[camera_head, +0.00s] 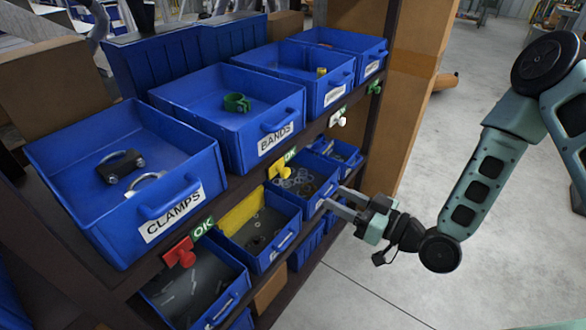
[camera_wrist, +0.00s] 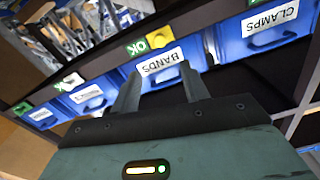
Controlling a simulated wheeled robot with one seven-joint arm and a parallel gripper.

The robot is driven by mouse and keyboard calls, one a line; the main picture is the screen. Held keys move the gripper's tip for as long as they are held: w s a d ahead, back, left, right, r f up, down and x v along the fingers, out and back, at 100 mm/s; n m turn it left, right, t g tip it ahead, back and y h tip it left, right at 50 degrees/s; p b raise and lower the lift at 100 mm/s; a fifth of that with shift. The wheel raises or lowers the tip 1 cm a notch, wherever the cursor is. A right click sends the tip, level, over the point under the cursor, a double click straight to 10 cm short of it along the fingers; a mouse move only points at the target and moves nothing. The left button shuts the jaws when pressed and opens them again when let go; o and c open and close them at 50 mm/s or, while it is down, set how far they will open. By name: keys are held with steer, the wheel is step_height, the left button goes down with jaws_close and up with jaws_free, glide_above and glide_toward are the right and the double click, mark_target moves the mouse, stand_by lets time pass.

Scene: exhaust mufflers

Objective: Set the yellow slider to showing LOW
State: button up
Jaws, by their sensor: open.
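The yellow slider (camera_head: 281,171) sits on the shelf edge below the BANDS bin (camera_head: 233,115). A green plate reading OK (camera_head: 290,155) shows at its upper right; no LOW text is visible. In the wrist view the yellow slider (camera_wrist: 158,42) is beside the green OK plate (camera_wrist: 137,48), by the BANDS label. My gripper (camera_head: 332,196) is open and empty, in front of the rack, to the right of and lower than the slider in the head view. Its two fingers (camera_wrist: 162,80) point toward the BANDS bin in the wrist view, apart from the slider.
A red slider (camera_head: 180,253) with a green OK plate (camera_head: 203,228) is below the CLAMPS bin (camera_head: 62,150). A white slider (camera_head: 338,118) and a green one (camera_head: 375,87) are further along the shelf edge. Lower bins (camera_head: 262,235) hold small parts. Floor right of the rack is free.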

mark_target(288, 173)
steer(key=p+x, duration=0.4)
steer(key=x, duration=0.9)
steer(key=shift+w+a, duration=0.2)
steer(key=shift+a, duration=0.05)
